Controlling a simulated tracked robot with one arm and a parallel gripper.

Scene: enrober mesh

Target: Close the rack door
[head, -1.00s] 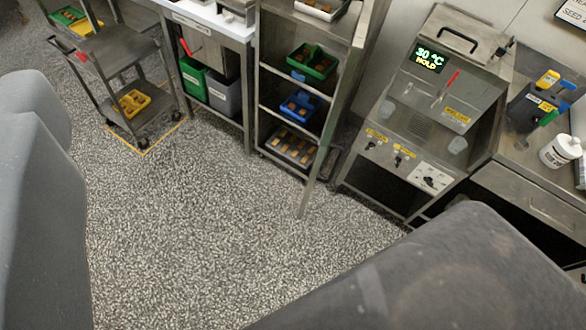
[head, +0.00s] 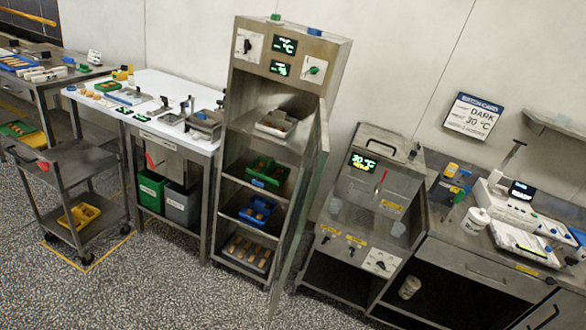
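The rack (head: 240,135) is a tall steel cabinet left of the picture's middle, with two small green displays and knobs on its top panel. Its door (head: 303,205) is a thin, metal-framed, see-through panel on the rack's right side. The door stands open, swung out toward me and seen nearly edge-on. The rack's front is open, showing a white tray (head: 275,125), a green tray (head: 262,173), a blue tray (head: 257,210) and a dark bottom tray (head: 247,253), all with small pieces in them. My gripper is not in view.
The tempering machine (head: 367,190) stands close right of the door. A white-topped table (head: 150,85) with green and grey bins under it is at the rack's left. A steel cart (head: 85,165) stands farther left. Speckled floor (head: 165,285) in front looks clear.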

